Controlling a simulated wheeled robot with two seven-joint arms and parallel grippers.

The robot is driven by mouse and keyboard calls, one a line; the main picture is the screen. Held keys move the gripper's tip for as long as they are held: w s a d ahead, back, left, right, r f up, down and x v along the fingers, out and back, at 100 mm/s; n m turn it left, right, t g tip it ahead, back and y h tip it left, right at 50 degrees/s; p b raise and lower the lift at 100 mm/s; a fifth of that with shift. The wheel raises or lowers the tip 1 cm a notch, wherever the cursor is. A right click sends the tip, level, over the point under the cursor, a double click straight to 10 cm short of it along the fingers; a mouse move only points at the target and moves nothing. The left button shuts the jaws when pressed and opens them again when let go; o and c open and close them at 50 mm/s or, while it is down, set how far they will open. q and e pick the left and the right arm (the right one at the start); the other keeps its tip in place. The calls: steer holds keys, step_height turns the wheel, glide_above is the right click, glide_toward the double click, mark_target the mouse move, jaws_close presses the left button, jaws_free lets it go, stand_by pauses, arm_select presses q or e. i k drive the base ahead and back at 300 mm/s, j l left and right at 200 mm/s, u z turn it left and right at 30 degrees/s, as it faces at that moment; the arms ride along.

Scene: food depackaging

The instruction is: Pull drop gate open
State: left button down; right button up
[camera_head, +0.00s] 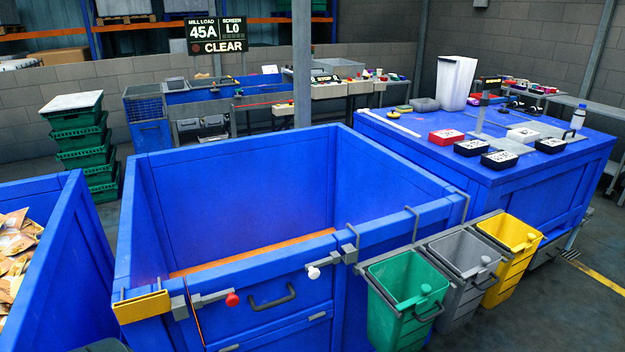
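The drop gate (285,318) is the blue panel in the front wall of the large blue bin (205,160). It stands upright and looks closed. A dark bar handle (272,299) is fixed on its face. A grey latch with a red knob (232,299) sits at its left side, and a grey latch with a white knob (313,272) sits at its upper right. I cannot tell whether either latch is engaged. The gate's lower part is cut off by the picture's bottom edge. Neither of my grippers is in view.
Green (405,290), grey (462,265) and yellow (512,240) buckets hang right of the gate. A yellow bracket (141,306) sits on the bin's front left corner. Another blue bin (75,260) with packages stands left. A blue workbench (500,180) stands right.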

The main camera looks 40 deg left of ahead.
mark_target(275, 289)
steer(key=u, duration=1.6)
